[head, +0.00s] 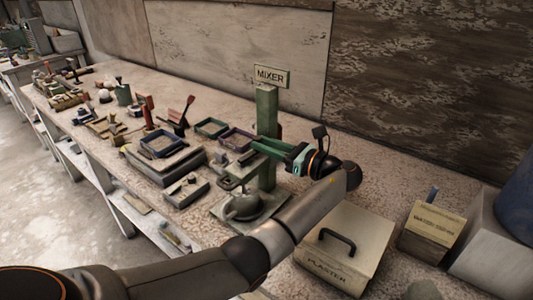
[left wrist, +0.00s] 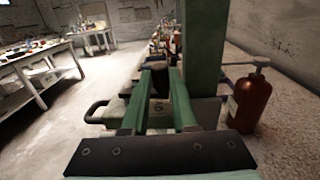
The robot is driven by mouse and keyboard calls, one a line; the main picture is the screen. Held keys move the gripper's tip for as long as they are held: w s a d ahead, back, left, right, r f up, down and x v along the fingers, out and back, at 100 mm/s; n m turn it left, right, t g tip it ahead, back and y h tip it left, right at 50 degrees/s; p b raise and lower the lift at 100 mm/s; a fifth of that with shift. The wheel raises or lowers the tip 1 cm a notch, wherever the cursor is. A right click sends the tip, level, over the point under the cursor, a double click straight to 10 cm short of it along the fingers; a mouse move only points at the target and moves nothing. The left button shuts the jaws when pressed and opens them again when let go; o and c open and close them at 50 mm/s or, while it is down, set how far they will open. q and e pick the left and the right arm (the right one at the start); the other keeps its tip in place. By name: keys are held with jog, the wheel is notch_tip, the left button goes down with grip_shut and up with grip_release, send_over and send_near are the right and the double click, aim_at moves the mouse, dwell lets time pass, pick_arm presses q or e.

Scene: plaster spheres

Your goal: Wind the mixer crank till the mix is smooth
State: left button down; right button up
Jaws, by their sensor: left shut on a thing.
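The mixer is a green post (head: 266,110) on a grey base plate (head: 222,211), under a wall sign reading MIXER. A grey bowl (head: 243,208) stands on the plate at the foot of the post; I cannot make out the mix in it. My left gripper (head: 257,145) reaches across the post from the right, above the bowl. In the left wrist view its green fingers (left wrist: 165,80) are shut on a dark upright crank handle (left wrist: 160,83), beside the post. The rest of the crank is mostly hidden by the gripper and post. My right gripper is not in view.
A PLASTER box (head: 345,250) with a black handle stands right of the mixer, and a lettered box (head: 430,232) is further right. Trays (head: 161,143) and tools crowd the bench to the left. A red pump bottle (left wrist: 251,100) stands close by the post.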

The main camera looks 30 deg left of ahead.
pick_arm(q)
jog(key=g+b, duration=0.1)
jog(key=n+g+b, duration=0.1)
jog(key=shift+w+a+f+b, duration=0.2)
jog(key=shift+a+b, duration=0.15)
jog(key=shift+b, duration=0.05)
jog(key=shift+r+n+g, duration=0.1)
jog(key=shift+n+g, duration=0.2)
jog(key=shift+g, duration=0.1)
jog(key=shift+r, duration=0.1)
jog(key=c, duration=1)
grip_release()
